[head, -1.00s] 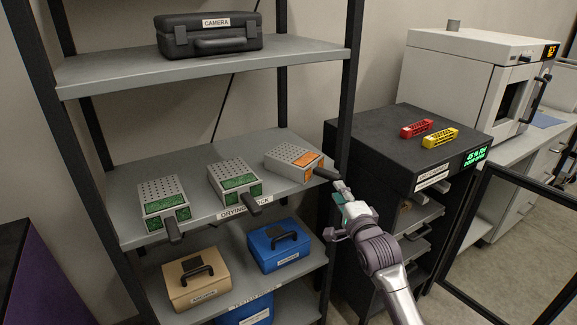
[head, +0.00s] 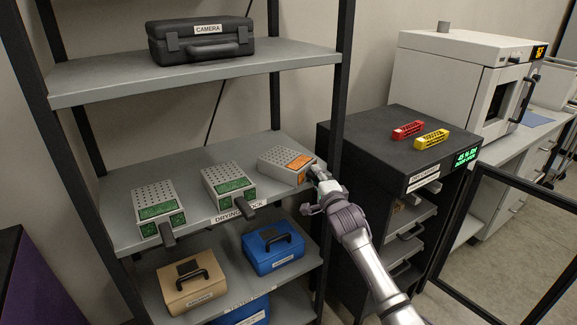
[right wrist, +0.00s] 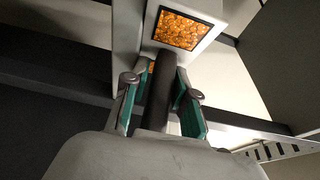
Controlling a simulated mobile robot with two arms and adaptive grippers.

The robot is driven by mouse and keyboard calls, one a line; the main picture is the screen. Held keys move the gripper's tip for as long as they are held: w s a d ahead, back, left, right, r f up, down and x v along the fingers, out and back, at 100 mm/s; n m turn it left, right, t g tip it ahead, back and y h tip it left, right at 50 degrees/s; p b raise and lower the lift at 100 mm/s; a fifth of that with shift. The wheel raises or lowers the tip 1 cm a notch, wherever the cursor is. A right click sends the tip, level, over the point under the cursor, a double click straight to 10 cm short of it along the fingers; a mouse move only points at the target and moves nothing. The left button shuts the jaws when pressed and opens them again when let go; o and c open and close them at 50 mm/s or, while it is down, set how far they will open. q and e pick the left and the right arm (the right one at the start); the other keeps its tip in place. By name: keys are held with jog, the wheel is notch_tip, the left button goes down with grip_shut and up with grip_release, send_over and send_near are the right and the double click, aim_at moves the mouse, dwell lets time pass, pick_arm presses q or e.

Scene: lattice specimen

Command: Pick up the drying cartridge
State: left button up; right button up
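Three grey perforated drying cartridges stand on the middle shelf. The right one (head: 280,160) has orange windows; the middle one (head: 228,185) and the left one (head: 157,205) have green windows and dark handles pointing forward. My right gripper (head: 319,174) is at the orange-window cartridge's handle, which it mostly hides in the head view. In the right wrist view, the dark handle (right wrist: 162,95) lies between the teal-padded fingers (right wrist: 163,92), below the orange window (right wrist: 181,29). A gap shows beside the handle, so the fingers look open around it. My left gripper is out of view.
A rack post (head: 338,110) stands close to the right gripper. A black cabinet (head: 375,130) with an open door is to the right, with a red block (head: 407,131) and a yellow block (head: 432,139) on top. Cases (head: 273,250) sit on the shelf below.

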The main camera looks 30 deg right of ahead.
grip_shut()
jog(key=shift+r, duration=0.1)
notch_tip(320, 180, up, 10)
jog(key=shift+r+b, duration=0.1)
jog(key=shift+b, duration=0.2)
jog(key=shift+c, duration=0.9)
grip_release()
grip_shut()
